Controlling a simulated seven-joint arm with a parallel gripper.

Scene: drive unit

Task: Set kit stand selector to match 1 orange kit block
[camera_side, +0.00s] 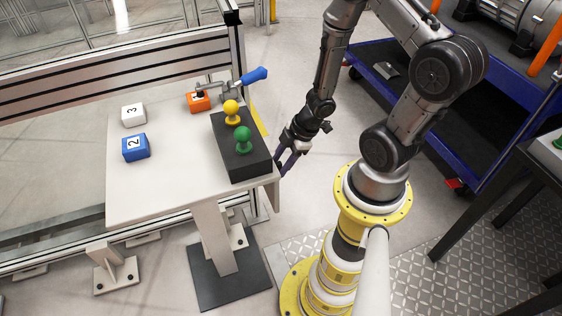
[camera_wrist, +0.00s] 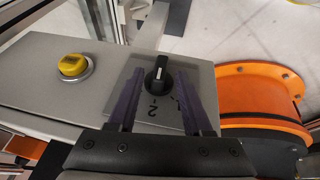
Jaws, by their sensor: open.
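In the wrist view, the black selector knob (camera_wrist: 157,82) sits on a grey panel (camera_wrist: 110,65). A white line marks its far end. A "2" is printed by its near end; another mark to the right is partly hidden by a finger. My gripper (camera_wrist: 160,73) is open, with one finger on each side of the knob; I cannot tell whether they touch it. In the side view, my gripper (camera_side: 287,163) is low beside the table's right edge, and the selector is hidden. The orange kit block (camera_side: 199,103) is at the table's back, by a blue-handled clamp (camera_side: 252,76).
A white block marked 3 (camera_side: 133,114) and a blue block marked 2 (camera_side: 136,147) are on the white table (camera_side: 170,195). A dark stand (camera_side: 249,166) carries yellow and green knobs. A yellow button (camera_wrist: 72,65) and an orange cylindrical part (camera_wrist: 255,95) flank the selector.

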